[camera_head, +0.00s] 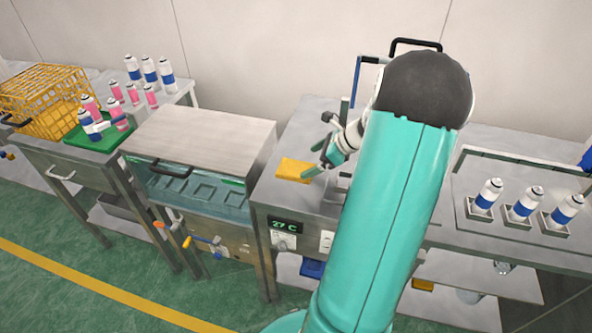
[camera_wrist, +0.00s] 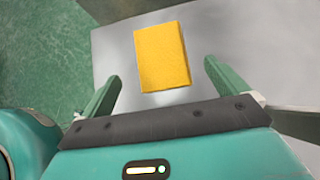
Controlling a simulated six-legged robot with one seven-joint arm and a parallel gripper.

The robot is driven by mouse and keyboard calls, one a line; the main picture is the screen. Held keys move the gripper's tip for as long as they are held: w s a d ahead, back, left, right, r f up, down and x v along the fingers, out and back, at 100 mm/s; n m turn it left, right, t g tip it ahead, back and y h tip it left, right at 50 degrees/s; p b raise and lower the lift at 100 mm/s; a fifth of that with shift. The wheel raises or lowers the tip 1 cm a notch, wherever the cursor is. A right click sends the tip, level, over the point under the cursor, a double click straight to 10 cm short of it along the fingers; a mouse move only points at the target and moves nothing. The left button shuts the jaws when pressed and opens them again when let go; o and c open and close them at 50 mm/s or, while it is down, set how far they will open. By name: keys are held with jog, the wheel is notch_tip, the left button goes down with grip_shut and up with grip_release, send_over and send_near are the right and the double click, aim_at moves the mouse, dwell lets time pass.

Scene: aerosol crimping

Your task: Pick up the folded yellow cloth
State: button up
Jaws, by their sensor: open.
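The folded yellow cloth (camera_head: 295,170) lies flat on the grey metal bench top near its front left corner, just right of the lidded bath. In the wrist view the cloth (camera_wrist: 162,56) is a yellow rectangle ahead of the fingers, roughly centred between them and a little beyond their tips. My gripper (camera_head: 318,162) is at the cloth's right side in the head view. Its two green fingers (camera_wrist: 158,75) are spread apart with nothing between them. I cannot tell the exact height of the fingertips over the bench.
A lidded metal bath (camera_head: 200,140) stands left of the cloth. A temperature display (camera_head: 284,225) is on the bench front below it. A yellow wire basket (camera_head: 48,98) and a green tray (camera_head: 92,137) with cans are far left. Several cans stand in holders on a plate (camera_head: 485,225) at right.

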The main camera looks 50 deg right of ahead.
aim_at(296, 168)
jog(key=x, duration=0.6)
jog(key=shift+w, duration=0.1)
jog(key=shift+r, duration=0.1)
jog(key=c, duration=1.1)
